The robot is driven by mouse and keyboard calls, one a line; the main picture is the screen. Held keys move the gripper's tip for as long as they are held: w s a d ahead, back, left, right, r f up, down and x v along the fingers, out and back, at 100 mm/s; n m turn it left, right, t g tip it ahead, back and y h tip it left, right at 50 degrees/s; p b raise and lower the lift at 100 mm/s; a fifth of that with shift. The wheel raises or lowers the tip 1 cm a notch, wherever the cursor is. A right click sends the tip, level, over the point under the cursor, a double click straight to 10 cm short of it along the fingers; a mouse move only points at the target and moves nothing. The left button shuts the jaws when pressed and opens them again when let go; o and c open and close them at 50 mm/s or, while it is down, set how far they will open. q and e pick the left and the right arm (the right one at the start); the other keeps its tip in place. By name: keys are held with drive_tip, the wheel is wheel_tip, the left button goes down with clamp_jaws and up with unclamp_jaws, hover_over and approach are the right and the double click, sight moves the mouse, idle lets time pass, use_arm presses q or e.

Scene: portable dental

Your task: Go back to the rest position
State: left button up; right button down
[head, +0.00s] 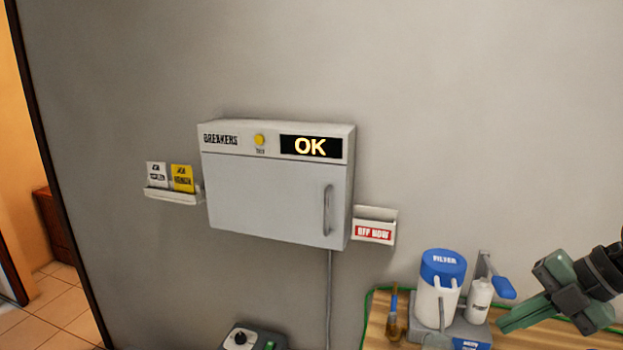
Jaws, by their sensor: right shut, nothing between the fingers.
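My right gripper (522,318) is at the lower right, its arm coming in from the right edge. It is shut and empty, pointing left and down, over the right part of the wooden table (377,330). My left gripper is not in view. The grey breaker box (265,195) hangs on the wall in the middle, apart from my gripper. Its door is closed, with a vertical handle (328,210) at the right. Its display (311,147) reads OK, and a yellow test button (259,140) sits beside it.
A white canister with a blue FILTER lid (443,265) and a small white bottle (479,301) stand just left of my right gripper. A card holder (374,234) marked OFF NOW and a card shelf (173,196) flank the box. A doorway is at far left.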

drive_tip(key=w+a+f+m+t+y, duration=0.2)
drive_tip(key=w+f+m+t, duration=0.2)
drive_tip(key=f+m+t, duration=0.3)
drive_tip(key=s+d+f+m+t+h, duration=0.1)
drive_tip(key=s+d+f+m+h, duration=0.1)
drive_tip(key=s+f+m+h, duration=0.4)
drive_tip(key=s+d+f+m+t+h, duration=0.1)
drive_tip(key=s+f+m+h, duration=0.1)
drive_tip(key=f+m+h, duration=0.4)
drive_tip(key=s+a+f+m+g+y, duration=0.25)
drive_tip(key=s+a+f+g, duration=0.35)
drive_tip(key=s, duration=0.3)
drive_tip(key=s+a+f+m+g+y, duration=0.2)
drive_tip(key=s+a+f+m+g, duration=0.1)
drive_tip(key=s+a+f, duration=0.45)
drive_tip(key=s+f+g, duration=0.2)
drive_tip(key=s+f, duration=0.1)
drive_tip(key=f, duration=2)
drive_tip(key=s+d+f, duration=0.3)
drive_tip(key=s+f, duration=1.4)
drive_tip(key=shift+n+g+h, duration=0.35)
drive_tip(key=shift+g, duration=0.05)
